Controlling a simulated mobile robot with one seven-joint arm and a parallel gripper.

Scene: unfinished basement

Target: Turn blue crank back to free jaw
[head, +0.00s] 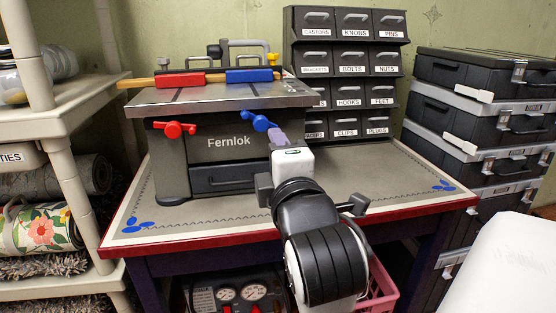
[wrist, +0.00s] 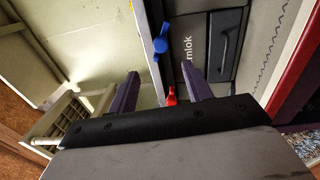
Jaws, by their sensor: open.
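The blue crank (head: 260,122) is on the front of the grey Fernlok bench unit (head: 225,144), at the right. It also shows in the wrist view (wrist: 160,44), beyond my fingertips and between their lines. The red crank (head: 174,129) is on the same front at the left. Above, a red jaw (head: 180,80) and a blue jaw (head: 249,76) lie along a wooden stick (head: 138,83) on the unit's top; whether they grip it I cannot tell. My gripper (head: 277,136) is open and empty close to the right of the blue crank. Its purple fingers appear apart in the wrist view (wrist: 160,68).
Labelled drawer bins (head: 347,65) stand behind the unit at the right. The bench mat (head: 390,178) is clear to the right. Black cases (head: 490,120) are stacked right of the bench; a shelf (head: 70,110) stands at the left. Clamps and a handle (head: 240,48) sit behind the jaws.

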